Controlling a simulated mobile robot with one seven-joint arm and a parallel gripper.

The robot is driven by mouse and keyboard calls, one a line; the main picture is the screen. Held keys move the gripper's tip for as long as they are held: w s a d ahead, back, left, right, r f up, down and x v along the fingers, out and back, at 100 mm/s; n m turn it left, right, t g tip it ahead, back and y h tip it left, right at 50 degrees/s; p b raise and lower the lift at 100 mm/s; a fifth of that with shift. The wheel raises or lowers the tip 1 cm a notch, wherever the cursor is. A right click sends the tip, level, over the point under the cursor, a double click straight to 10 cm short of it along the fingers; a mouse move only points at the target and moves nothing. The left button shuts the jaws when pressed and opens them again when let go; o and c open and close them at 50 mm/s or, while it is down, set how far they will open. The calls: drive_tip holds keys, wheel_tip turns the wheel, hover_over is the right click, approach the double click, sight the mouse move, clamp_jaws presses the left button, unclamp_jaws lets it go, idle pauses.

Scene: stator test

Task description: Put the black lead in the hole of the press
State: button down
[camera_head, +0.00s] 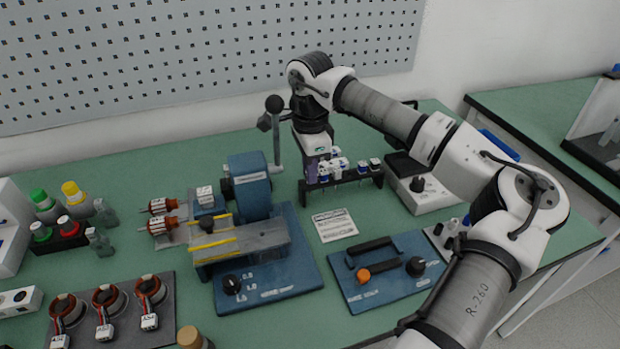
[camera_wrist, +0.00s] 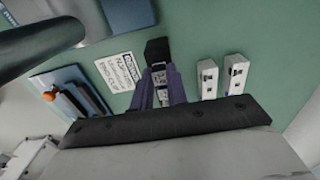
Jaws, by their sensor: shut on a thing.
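My gripper (camera_head: 316,172) points down at the left end of a dark rack (camera_head: 346,182), right of the press. Its purple fingers (camera_wrist: 161,78) are shut on a small pale lead (camera_wrist: 161,92) in the wrist view. A black block (camera_wrist: 157,50) shows just beyond the fingertips; I cannot tell whether it belongs to the held lead. Other white-bodied leads stand to the right, one with a dark top (camera_head: 375,163). The blue press (camera_head: 250,185) stands on a blue base (camera_head: 296,270), its ball-ended lever (camera_head: 276,130) raised. I cannot make out its hole.
A white box (camera_head: 420,190) stands right of the rack. The bench behind the press is clear.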

drive_tip(key=shift+r+p, duration=1.4)
drive_tip(key=shift+r, duration=1.15)
